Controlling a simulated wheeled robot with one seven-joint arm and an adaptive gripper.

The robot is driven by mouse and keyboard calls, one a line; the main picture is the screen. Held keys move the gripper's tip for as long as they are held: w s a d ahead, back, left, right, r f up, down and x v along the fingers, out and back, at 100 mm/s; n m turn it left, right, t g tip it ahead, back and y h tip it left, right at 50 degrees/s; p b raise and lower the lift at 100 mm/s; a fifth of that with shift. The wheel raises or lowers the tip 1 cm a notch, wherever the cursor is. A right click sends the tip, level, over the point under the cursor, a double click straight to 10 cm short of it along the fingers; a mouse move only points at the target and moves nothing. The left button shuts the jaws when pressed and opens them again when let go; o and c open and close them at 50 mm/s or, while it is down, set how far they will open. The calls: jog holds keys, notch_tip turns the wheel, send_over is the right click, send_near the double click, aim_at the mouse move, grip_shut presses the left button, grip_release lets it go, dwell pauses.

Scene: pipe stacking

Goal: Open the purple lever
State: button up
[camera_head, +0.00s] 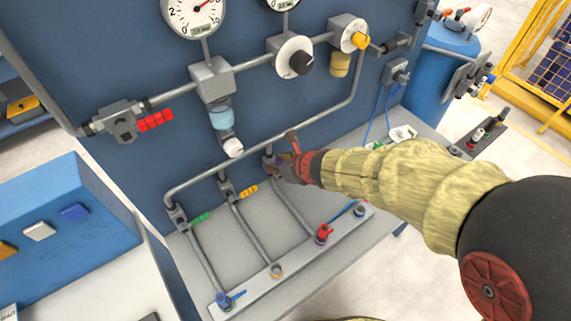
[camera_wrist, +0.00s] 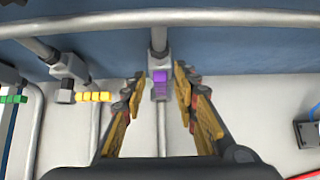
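The purple lever (camera_wrist: 159,84) shows in the wrist view, centred between my fingers, on a grey valve below a vertical pipe. It points toward the camera. My gripper (camera_wrist: 160,88) is open, with one finger on each side of the lever and a gap on both sides. In the head view my gripper (camera_head: 283,168) is at the rightmost of the lower valves and hides most of the lever there.
A yellow lever (camera_head: 247,192) and a green lever (camera_head: 200,219) sit on valves to the left. A red lever (camera_head: 155,121) is higher up. A horizontal pipe (camera_head: 330,124) runs just above my gripper. The grey shelf lies below.

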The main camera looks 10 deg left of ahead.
jog(key=v, duration=1.1)
jog(key=shift+r, duration=0.15)
jog(key=shift+d, duration=0.15)
